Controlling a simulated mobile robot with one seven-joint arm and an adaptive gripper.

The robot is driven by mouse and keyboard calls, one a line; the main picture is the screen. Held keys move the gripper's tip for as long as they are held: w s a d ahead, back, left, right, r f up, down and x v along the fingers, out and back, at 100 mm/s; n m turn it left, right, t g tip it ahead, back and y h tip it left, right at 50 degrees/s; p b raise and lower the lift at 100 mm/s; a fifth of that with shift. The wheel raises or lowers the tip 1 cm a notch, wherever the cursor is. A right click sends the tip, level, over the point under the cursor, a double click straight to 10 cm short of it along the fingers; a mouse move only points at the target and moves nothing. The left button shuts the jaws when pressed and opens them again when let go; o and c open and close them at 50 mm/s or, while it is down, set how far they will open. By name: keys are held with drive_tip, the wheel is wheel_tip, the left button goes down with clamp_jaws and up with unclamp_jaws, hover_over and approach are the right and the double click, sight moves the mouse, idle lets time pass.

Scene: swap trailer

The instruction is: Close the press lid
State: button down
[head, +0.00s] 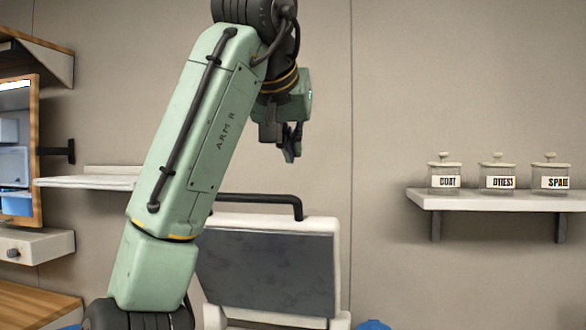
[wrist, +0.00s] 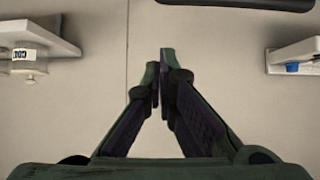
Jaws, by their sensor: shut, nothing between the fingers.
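The press lid (head: 268,272) stands raised and open in the head view, a white frame around a dark grey panel. Its dark bar handle (head: 262,199) runs along the top edge. My green arm covers the lid's left part. My gripper (head: 290,158) is shut and empty, pointing down, and shows above the handle's right end in the picture, apart from it. In the wrist view my gripper's fingers (wrist: 160,75) meet with nothing between them. A dark bar at that view's top edge looks like the handle (wrist: 235,4). The press's lower part is mostly out of view.
A white wall shelf (head: 500,200) at the right carries labelled glass jars (head: 497,172). At the left are another white shelf (head: 85,182), a wood-framed mirror or window (head: 36,150) and a drawer (head: 35,245). The wall space between lid and jar shelf is free.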

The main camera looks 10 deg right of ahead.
drive_tip(key=p+x, duration=0.2)
drive_tip(key=x, duration=0.7)
drive_tip(key=shift+w+f+p, duration=0.1)
drive_tip(key=shift+w+p, duration=0.2)
drive_tip(key=shift+p, duration=0.05)
drive_tip(key=s, duration=0.2)
drive_tip(key=s+a+f, duration=0.1)
drive_tip(key=shift+s+a+f, duration=0.1)
drive_tip(key=shift+s+f, duration=0.1)
drive_tip(key=shift+s, duration=0.15)
